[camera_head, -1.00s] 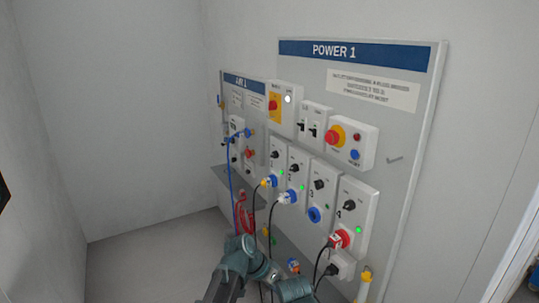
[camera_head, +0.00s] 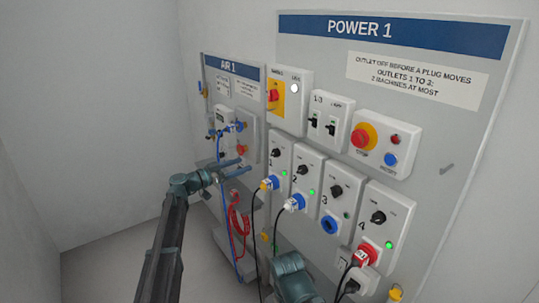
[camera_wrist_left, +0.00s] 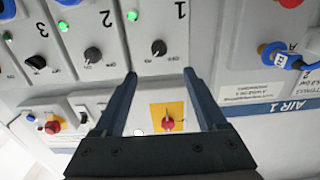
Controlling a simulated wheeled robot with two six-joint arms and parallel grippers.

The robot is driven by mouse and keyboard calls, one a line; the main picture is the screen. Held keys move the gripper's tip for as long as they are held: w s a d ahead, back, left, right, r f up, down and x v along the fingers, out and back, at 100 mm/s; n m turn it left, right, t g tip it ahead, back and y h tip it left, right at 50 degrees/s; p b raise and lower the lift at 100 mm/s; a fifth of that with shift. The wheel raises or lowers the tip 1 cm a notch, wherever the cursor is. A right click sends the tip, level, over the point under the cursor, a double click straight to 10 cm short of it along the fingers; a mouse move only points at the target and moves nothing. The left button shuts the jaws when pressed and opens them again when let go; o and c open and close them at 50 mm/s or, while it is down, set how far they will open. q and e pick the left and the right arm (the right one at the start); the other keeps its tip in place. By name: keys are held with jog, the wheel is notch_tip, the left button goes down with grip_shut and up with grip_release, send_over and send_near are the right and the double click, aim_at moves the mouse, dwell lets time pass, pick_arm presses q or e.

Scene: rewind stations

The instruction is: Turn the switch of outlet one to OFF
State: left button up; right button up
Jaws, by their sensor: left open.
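The outlet one box (camera_head: 279,160) is on the Power 1 panel, leftmost in the outlet row. In the left wrist view, upside down, the black knob (camera_wrist_left: 158,47) shows beyond the gap between the fingertips. The green light (camera_wrist_left: 132,16) is beside it. My left gripper (camera_head: 243,167) is open and empty, left of the outlet one box and apart from the knob.
Outlets two (camera_head: 303,169), three (camera_head: 335,192) and four (camera_head: 378,217) stand to the right. Above are a yellow-backed red switch (camera_head: 273,95) and a red emergency button (camera_head: 364,137). The Air 1 panel (camera_head: 235,69) with hoses is behind the gripper. Cables hang below the outlets.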

aim_at(272, 155)
pick_arm(q)
jog(key=x, duration=1.3)
jog(key=shift+w+d, duration=0.2)
jog(key=shift+d, duration=0.2)
grip_shut()
